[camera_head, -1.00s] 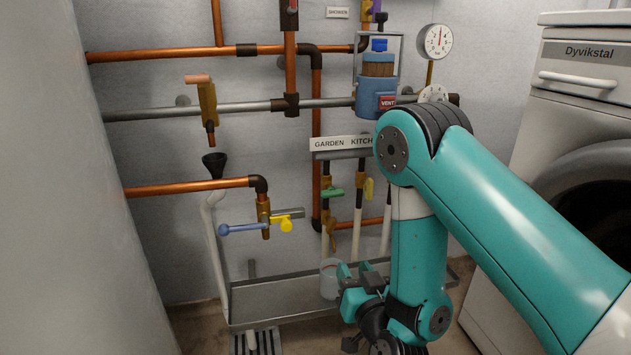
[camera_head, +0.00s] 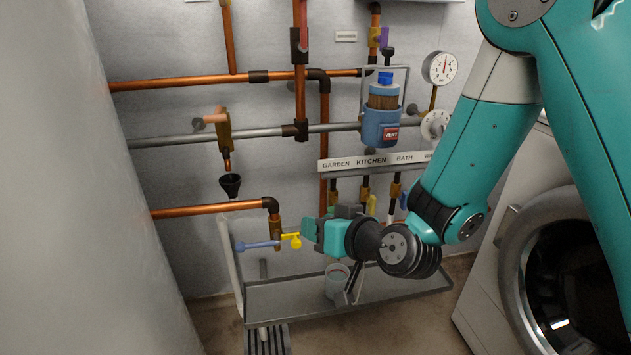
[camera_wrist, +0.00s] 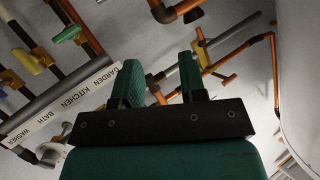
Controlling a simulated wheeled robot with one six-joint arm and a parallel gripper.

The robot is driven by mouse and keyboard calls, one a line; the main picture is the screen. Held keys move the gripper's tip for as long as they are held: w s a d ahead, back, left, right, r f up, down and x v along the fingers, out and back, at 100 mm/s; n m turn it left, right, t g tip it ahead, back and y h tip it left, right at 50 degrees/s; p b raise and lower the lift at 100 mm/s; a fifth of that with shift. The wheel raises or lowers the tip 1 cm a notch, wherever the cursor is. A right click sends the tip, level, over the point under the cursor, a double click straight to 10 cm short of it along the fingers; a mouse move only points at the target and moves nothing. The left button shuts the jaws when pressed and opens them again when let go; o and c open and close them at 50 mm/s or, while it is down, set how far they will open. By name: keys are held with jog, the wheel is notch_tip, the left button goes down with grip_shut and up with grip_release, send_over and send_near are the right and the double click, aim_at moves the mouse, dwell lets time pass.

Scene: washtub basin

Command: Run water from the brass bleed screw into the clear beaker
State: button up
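A small pale, translucent cup that looks like the beaker (camera_head: 337,284) stands in the grey metal trough (camera_head: 400,291), below my gripper. A brass fitting (camera_head: 276,232) hangs from the elbow of the lower copper pipe, with a blue lever (camera_head: 258,246) and a yellow knob (camera_head: 295,241). I cannot tell surely which brass part is the bleed screw. My gripper (camera_head: 312,235) is just right of the yellow knob, apart from the beaker.
A label strip (camera_head: 370,160) and several outlet valves are on the wall behind my gripper. A blue filter housing (camera_head: 381,125) and gauge (camera_head: 440,68) are above. A black funnel (camera_head: 230,185) is left. A washing machine (camera_head: 560,270) stands right; a floor drain (camera_head: 267,340) lies front left.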

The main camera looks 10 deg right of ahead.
jog(key=s+a+r+n+g+y+p, duration=0.1)
jog(key=s+r+g+p, duration=0.2)
jog(key=r, duration=0.4)
jog(key=shift+s+a+r+n+p, duration=0.2)
jog(key=shift+a+r+n+p, duration=0.1)
jog(key=shift+p, duration=0.2)
